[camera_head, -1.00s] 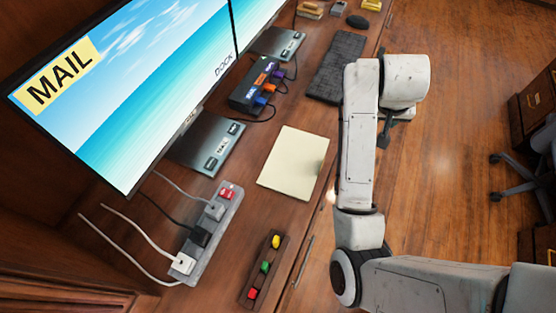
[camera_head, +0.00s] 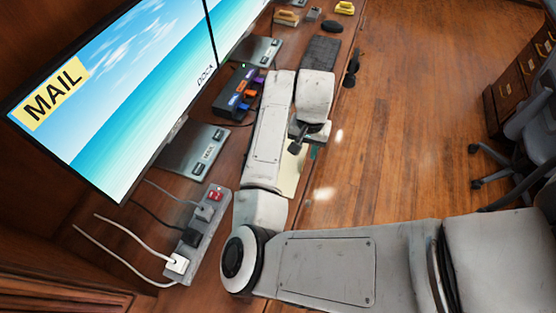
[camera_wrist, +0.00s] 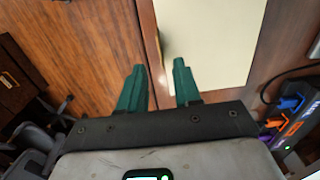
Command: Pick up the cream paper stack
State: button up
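The cream paper stack (camera_head: 291,174) lies flat on the wooden desk. In the head view my arm hides most of it, and only a strip shows. In the wrist view the cream paper (camera_wrist: 212,40) fills the upper middle and runs off the top edge. My gripper (camera_wrist: 158,66) has two green fingers standing apart with nothing between them. The right finger overlaps the paper's edge in the wrist view; the left finger lies left of it, against the floor. A small green part of my gripper (camera_head: 313,152) shows near the desk edge in the head view. Contact cannot be told.
A dock (camera_head: 238,94) with coloured plugs stands beyond the paper. A power strip (camera_head: 199,238) with cables lies nearer. A monitor (camera_head: 110,95) labelled MAIL stands on the left. A keyboard (camera_head: 320,53) lies farther back. Open floor and an office chair (camera_head: 510,155) are on the right.

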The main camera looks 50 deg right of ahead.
jog(key=shift+a+f+p, duration=0.2)
jog(key=shift+f+p, duration=0.2)
jog(key=shift+f, duration=2.4)
grip_shut()
